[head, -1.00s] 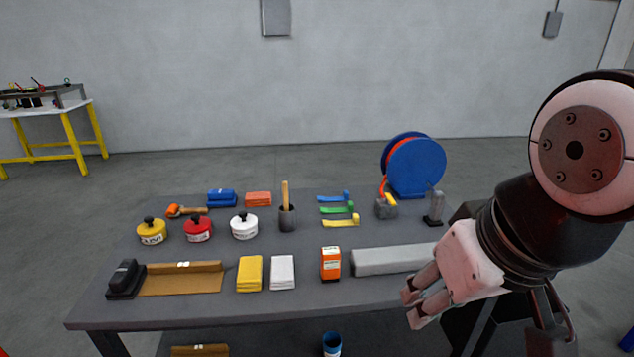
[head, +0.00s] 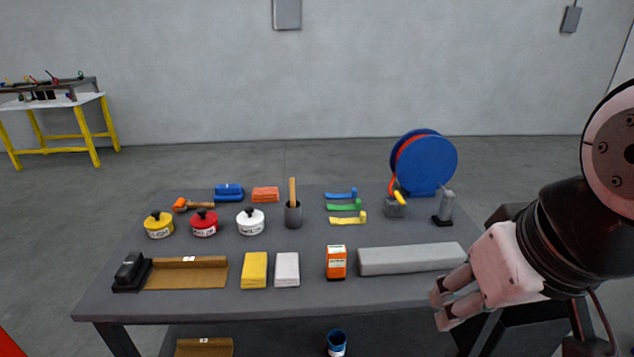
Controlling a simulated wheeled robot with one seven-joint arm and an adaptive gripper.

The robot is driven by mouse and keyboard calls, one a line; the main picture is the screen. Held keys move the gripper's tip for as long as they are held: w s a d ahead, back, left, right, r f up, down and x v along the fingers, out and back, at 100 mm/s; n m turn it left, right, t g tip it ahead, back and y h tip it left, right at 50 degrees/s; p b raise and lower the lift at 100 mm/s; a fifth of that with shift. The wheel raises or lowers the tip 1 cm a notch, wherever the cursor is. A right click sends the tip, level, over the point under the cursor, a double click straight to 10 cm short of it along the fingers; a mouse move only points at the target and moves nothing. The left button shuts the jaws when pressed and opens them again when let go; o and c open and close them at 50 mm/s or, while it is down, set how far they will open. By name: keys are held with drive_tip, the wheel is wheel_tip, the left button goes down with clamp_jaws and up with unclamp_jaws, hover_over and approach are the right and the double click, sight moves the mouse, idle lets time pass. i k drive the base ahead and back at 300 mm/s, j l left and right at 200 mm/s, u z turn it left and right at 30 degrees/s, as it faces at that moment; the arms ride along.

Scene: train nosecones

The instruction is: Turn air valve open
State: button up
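A grey block with a yellow lever (head: 399,198) stands at the back right of the grey table, in front of the blue reel; it looks like the air valve. The red-orange hose from the reel runs down to it. The lever slants, and its exact setting is too small to tell. My gripper (head: 438,309) is at the table's front right edge, well in front of the valve and a little right of it, touching nothing I can see. Its fingers lie close together, and I cannot tell whether they are open.
The blue hose reel (head: 427,163) and a small grey stand (head: 445,208) flank the valve. A long grey bar (head: 411,259) and an orange box (head: 336,262) lie nearer the front.

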sight(398, 196)
drive_tip(key=i+j, duration=0.15)
drive_tip(key=i, duration=0.2)
drive_tip(key=i+j, duration=0.15)
drive_tip(key=i, duration=0.25)
drive_tip(key=i+j+z, duration=0.1)
drive_tip(key=i, duration=0.25)
drive_tip(key=j, duration=0.1)
